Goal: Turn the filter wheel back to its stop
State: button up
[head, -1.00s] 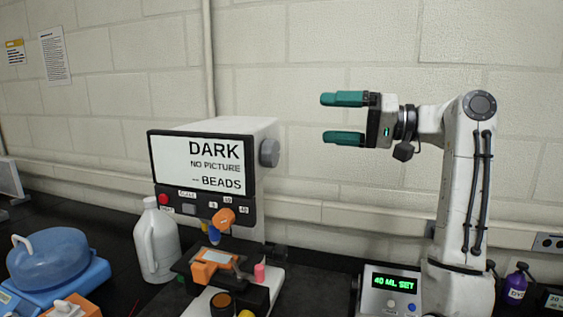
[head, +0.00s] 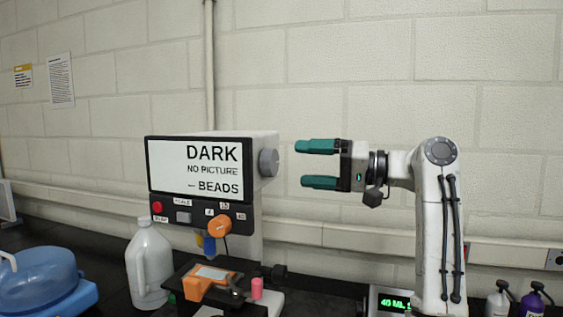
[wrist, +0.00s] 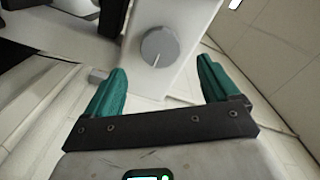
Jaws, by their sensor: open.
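A round grey knob (head: 268,162), which looks to be the filter wheel, sticks out of the right side of a white instrument (head: 262,142). Its screen (head: 194,168) reads "DARK", "NO PICTURE", "BEADS".
An orange dial (head: 219,226) and a red button (head: 157,207) are on the panel below the screen. A white jug (head: 149,265) stands left of the instrument. An orange part (head: 205,283) sits on the stage below. A box with a green display (head: 394,303) stands under my arm.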

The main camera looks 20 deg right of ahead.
aim_at(275, 164)
jog(key=p+x, duration=0.1)
jog(key=x, duration=0.5)
jog(key=shift+w+a, duration=0.15)
jog(key=shift+c, duration=0.5)
jog(key=c, duration=0.9)
jog(key=shift+c, duration=0.2)
